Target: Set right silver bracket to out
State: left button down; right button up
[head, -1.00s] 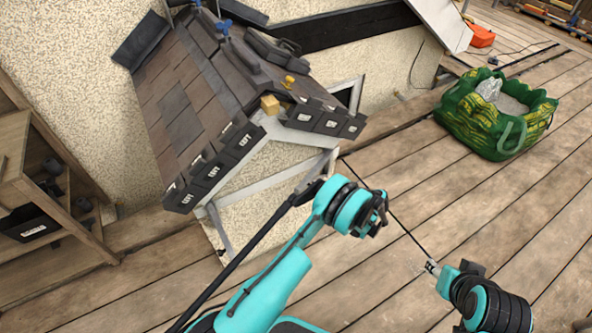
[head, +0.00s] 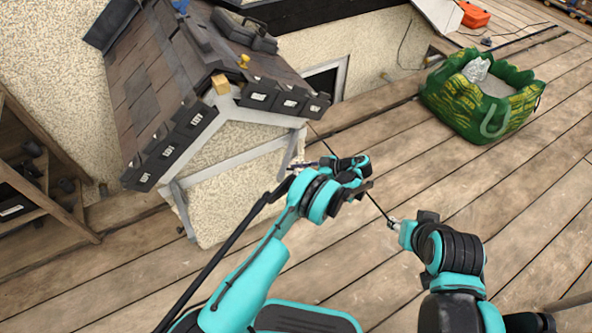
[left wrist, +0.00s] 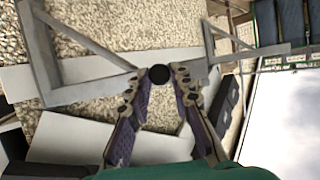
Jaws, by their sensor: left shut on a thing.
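The right silver bracket (head: 297,148) is a thin grey frame under the right side of the small roof, partly hidden by my left arm. My left gripper (head: 303,165) reaches it from the right and is shut on it; its fingertips are small and dark there. In the left wrist view, my dark fingers (left wrist: 165,76) meet beside grey bracket bars, with one triangular bracket frame (left wrist: 42,55) at left and another (left wrist: 212,45) at right. My right gripper (head: 393,223) is over the deck, away from the bracket; its jaw opening is too small to judge.
The tiled roof (head: 150,85) overhangs the work area, with a yellow block (head: 220,84) at its front peak. A wooden shelf (head: 40,195) stands at left. The wooden deck (head: 450,190) between is mostly clear.

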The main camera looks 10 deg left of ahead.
pick_arm(q)
jog(key=c, duration=1.4)
grip_release()
jog(key=shift+o, duration=0.2)
jog(key=v, duration=0.7)
jog(key=shift+d, duration=0.25)
jog(key=shift+r, duration=0.1)
